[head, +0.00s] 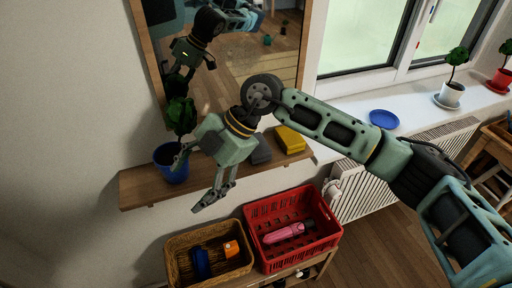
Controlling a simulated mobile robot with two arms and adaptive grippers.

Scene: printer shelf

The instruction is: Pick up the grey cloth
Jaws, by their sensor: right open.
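The grey cloth (262,151) lies folded on the wooden shelf (138,190) under the mirror, close to a folded yellow cloth (290,140). My right arm comes in from the right, and its gripper (190,187) is open and empty in front of the shelf. The gripper is left of the grey cloth and apart from it. The gripper's body and wrist hide part of the shelf and may cover the cloth's left edge. My left gripper is not in view.
A blue pot (171,168) with a small plant stands at the shelf's left, close to my right fingers in the picture. Below are a wicker basket (180,243) and a red crate (328,241) holding items. The mirror (235,75) reflects my arm. Potted plants stand on the windowsill.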

